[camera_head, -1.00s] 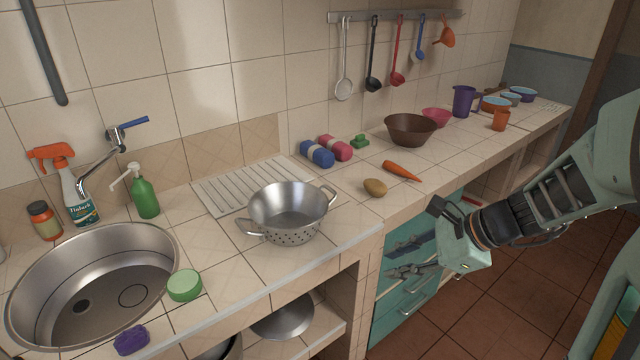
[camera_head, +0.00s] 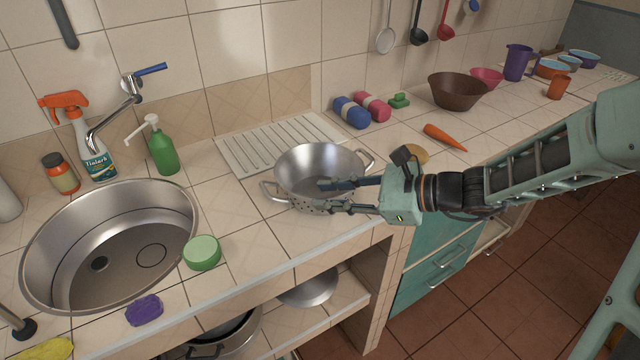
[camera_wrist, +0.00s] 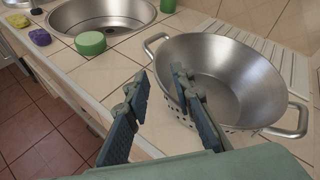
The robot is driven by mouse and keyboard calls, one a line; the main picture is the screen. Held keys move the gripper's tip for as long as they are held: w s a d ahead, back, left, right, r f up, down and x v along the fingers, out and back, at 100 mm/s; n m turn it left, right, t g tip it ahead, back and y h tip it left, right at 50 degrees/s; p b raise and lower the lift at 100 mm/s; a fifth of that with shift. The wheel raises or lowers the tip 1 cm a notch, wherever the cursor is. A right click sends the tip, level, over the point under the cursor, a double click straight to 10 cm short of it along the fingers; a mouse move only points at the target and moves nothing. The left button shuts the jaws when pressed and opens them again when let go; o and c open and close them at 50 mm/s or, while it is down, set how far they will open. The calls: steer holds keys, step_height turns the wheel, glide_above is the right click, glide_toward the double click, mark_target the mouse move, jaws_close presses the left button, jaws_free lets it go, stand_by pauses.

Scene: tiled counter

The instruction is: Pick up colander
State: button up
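The colander (camera_head: 309,165) is a silver metal bowl with two side handles and small holes low in its wall. It stands upright on the tiled counter between the sink and the potato. It also shows in the wrist view (camera_wrist: 216,62), right of centre. My gripper (camera_head: 323,196) is at the colander's right front side. I cannot tell whether a finger touches the colander.
A ribbed drainboard (camera_head: 246,146) lies behind the colander. The sink (camera_head: 70,235) and green sponge (camera_head: 202,253) are to its left. A potato (camera_head: 413,153), carrot (camera_head: 445,138) and brown bowl (camera_head: 457,92) are to the right. Open shelves lie below the counter's front edge.

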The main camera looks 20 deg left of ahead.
mark_target(306, 196)
steer(key=shift+x, duration=2.8)
steer(key=shift+s+f, duration=0.1)
steer(key=shift+c, duration=0.5)
steer(key=shift+d, duration=0.1)
jaws_close()
